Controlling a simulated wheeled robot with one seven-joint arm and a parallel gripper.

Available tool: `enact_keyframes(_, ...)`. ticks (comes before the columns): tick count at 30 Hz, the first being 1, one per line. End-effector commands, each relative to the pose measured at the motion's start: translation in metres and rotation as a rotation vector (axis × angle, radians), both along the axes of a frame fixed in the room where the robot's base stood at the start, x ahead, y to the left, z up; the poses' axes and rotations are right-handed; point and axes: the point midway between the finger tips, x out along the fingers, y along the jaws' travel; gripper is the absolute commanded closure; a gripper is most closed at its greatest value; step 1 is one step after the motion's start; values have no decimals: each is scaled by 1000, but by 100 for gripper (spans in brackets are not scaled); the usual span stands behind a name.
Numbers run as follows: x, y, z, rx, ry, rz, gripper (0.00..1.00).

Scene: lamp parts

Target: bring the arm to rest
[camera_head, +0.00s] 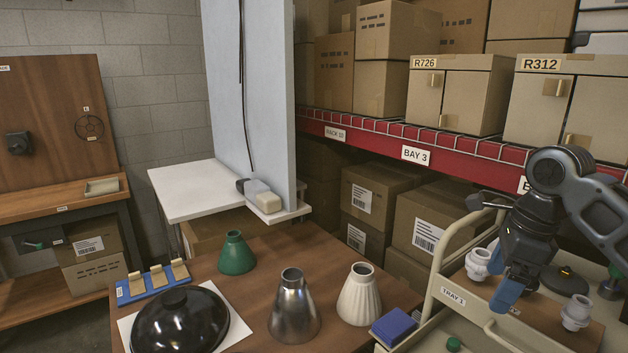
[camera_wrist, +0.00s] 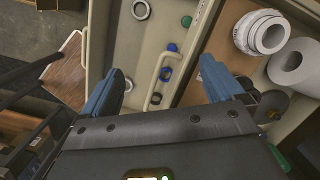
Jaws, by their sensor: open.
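My gripper (camera_head: 512,288) hangs over the cart at the right of the head view, its blue fingers pointing down. In the wrist view my gripper (camera_wrist: 163,76) has its two blue fingers wide apart with nothing between them. Below the gap lies the cart's tray (camera_head: 455,296) with small round parts in it. On the brown table (camera_head: 255,262) stand a green cone shade (camera_head: 236,254), a metal cone shade (camera_head: 293,310) and a cream ribbed shade (camera_head: 359,296). A black dome shade (camera_head: 179,322) lies on a white sheet.
White sockets (camera_head: 577,313) and a dark disc-shaped part (camera_head: 563,281) sit on the cart's brown board under my arm. The cart's raised handle (camera_head: 436,262) stands beside the table. A blue box (camera_head: 393,327) is at the table's right edge. Shelves of cartons rise behind.

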Motion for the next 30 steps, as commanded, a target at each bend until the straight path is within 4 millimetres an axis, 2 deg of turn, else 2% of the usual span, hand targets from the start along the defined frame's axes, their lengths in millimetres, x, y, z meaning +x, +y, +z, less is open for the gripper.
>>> enact_keyframes(8, 9, 70, -32, 134, -159, 170, 5)
enact_keyframes(15, 7, 161, -63, 278, -429, 357, 5)
enact_keyframes(17, 4, 181, -69, 300, -504, 392, 5)
enact_keyframes(21, -9, 219, -83, 323, -674, 452, 5)
enact_keyframes(24, -22, 240, -92, 315, -785, 481, 5)
enact_keyframes(30, -59, 264, -113, 225, -974, 515, 5)
